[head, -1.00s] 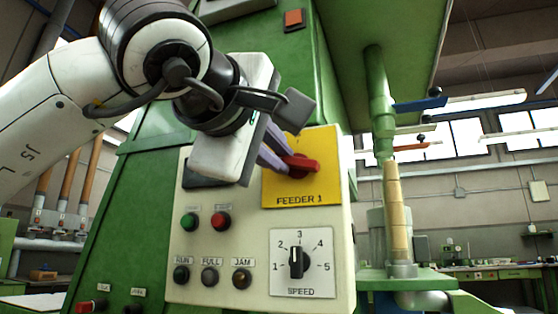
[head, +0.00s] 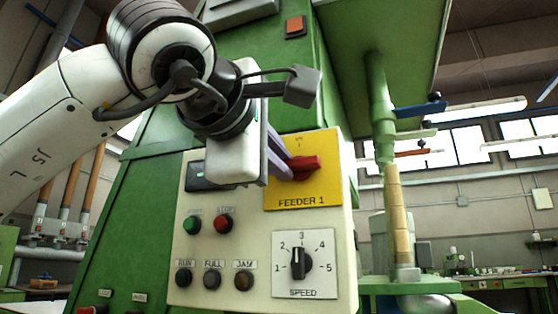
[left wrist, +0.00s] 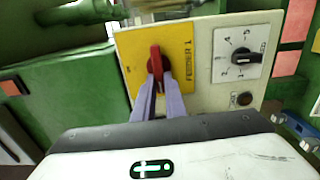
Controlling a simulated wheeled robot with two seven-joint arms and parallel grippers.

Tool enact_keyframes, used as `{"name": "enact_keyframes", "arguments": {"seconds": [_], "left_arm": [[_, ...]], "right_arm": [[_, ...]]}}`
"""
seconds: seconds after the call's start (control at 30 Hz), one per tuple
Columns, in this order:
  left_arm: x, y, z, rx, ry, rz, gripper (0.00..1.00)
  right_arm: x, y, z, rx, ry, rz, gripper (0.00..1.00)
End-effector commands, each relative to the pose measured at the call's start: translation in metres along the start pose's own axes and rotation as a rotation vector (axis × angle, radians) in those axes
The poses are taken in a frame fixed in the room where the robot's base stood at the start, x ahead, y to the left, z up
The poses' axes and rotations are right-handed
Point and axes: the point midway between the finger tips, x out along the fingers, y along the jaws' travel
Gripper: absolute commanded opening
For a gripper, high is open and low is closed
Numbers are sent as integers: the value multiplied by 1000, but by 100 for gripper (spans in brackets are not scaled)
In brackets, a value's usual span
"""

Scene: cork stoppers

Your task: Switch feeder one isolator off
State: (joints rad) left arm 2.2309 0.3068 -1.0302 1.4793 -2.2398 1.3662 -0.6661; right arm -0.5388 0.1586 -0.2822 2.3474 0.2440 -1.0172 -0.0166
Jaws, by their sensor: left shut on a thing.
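The feeder one isolator is a red rotary handle (head: 305,167) on a yellow plate (head: 303,192) marked FEEDER 1, at the upper right of the cream control panel. My left gripper (head: 286,166) has its pale purple fingers shut on the handle. In the left wrist view the red handle (left wrist: 155,68) stands between the fingertips (left wrist: 156,82), along the plate's shorter direction in that picture. The plate's upper left part is hidden behind my gripper in the head view. My right gripper is not in view.
Below the plate is a black speed knob (head: 300,263). Green (head: 192,224) and red (head: 223,223) buttons sit to its left, with several indicators beneath. A green machine column with a cork-coloured stack (head: 391,215) stands to the right.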

Motion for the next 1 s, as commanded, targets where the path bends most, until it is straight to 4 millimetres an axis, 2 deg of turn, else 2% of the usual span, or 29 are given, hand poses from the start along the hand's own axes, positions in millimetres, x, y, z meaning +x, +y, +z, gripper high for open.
{"name": "enact_keyframes", "arguments": {"seconds": [0.07, 0.1, 0.2, 0.57, 0.67, 1.0], "left_arm": [[0, -1, 1, -3, -1, -3, 0], [0, -1, 1, -3, -1, -4, 14], [0, -1, 0, -2, -1, -3, 30], [-5, 0, 0, -1, -1, 1, 30], [-17, 1, 0, 0, -1, 3, 30], [-82, 1, 0, 1, -1, 2, 30]], "right_arm": [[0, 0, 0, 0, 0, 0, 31], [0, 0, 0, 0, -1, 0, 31], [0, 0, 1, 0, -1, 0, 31], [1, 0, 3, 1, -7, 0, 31], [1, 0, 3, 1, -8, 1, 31], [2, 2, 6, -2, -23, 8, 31]]}}
